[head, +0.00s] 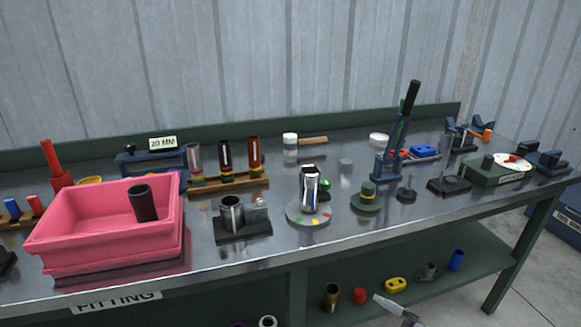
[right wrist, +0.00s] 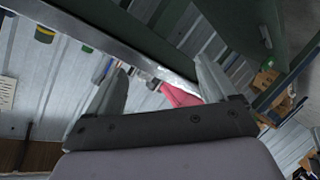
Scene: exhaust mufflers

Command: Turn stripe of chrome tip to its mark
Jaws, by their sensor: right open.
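The chrome tip (head: 310,187) stands upright on a round grey base (head: 297,217) near the middle of the bench. The base carries small coloured marks, among them red, yellow and green. Dark bands show on the shiny tip, but I cannot tell stripe from reflection. My right gripper (right wrist: 161,65) is open and empty in the right wrist view, its two grey fingers spread apart. A pale finger-like part, probably of it, shows at the bottom of the head view, below the bench's front edge and away from the tip. My left gripper is not in view.
A pink bin (head: 105,235) holding a dark tube stands left. A dark block with a metal pipe fitting (head: 232,212) stands left of the tip. A rack of tubes (head: 228,188) stands behind.

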